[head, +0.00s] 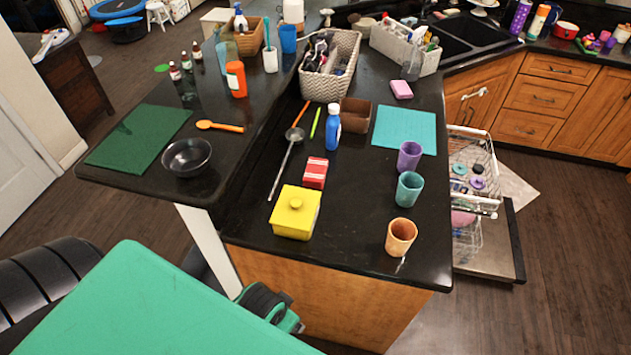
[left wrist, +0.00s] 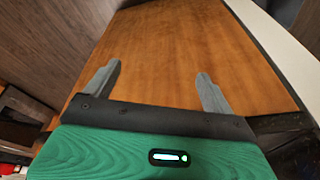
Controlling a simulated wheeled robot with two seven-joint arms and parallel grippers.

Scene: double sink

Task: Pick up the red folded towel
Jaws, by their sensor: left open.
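The red folded towel (head: 315,172), with pale stripes, lies on the black counter, just behind a yellow lidded box (head: 296,212). It is not visible in the left wrist view. My left gripper (left wrist: 157,90) is open and empty, its two grey fingers wide apart. It faces the wooden end panel (left wrist: 190,45) of the counter, which also shows in the head view (head: 315,300). In the head view my green arm parts fill the lower left, below the counter top, and the fingertips cannot be made out. My right gripper is not in view.
A ladle (head: 285,165) lies left of the towel, and a blue bottle (head: 333,128) stands behind it. Purple (head: 410,156), teal (head: 409,188) and orange (head: 400,237) cups stand to the right. The counter between towel and cups is clear. An open dishwasher (head: 490,245) is at right.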

